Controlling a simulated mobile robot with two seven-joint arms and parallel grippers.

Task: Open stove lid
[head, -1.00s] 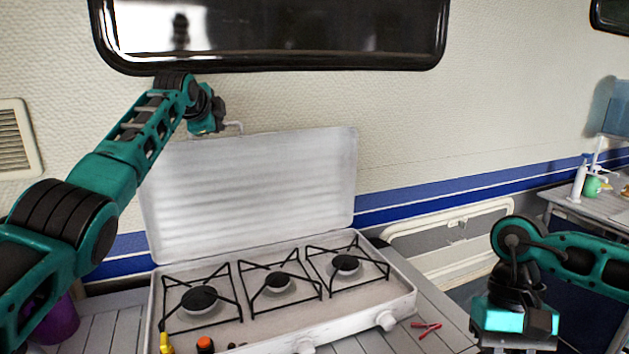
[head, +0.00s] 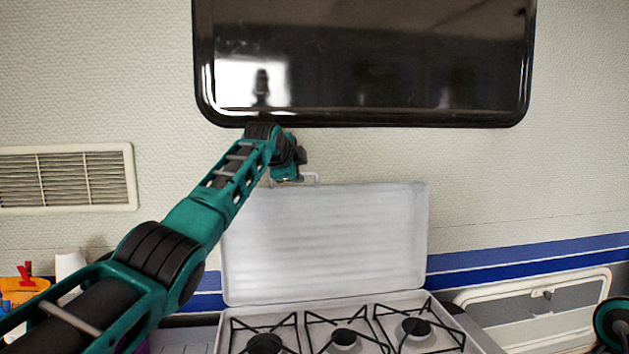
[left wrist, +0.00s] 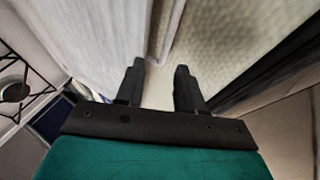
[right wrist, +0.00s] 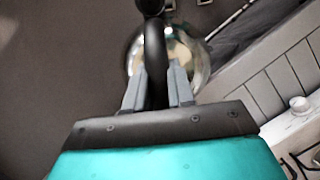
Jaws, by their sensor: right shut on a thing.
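The white stove lid (head: 325,240) stands upright behind the burners of the stove (head: 375,345), close to the wall. My left gripper (head: 290,172) is at the lid's top left, beside the handle. In the left wrist view my left gripper (left wrist: 160,65) has its fingers apart with nothing clearly between them; the pale lid (left wrist: 95,35) is to their left. In the right wrist view my right gripper (right wrist: 158,78) is shut on the black handle (right wrist: 155,50) of a shiny, round metal vessel (right wrist: 190,45).
A dark window (head: 365,60) is above the lid on the wall. A vent (head: 65,177) is on the wall at the left. A white cup-like thing (head: 70,265) and an orange thing (head: 22,288) are at the lower left. A wall hatch (head: 545,305) is at the right.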

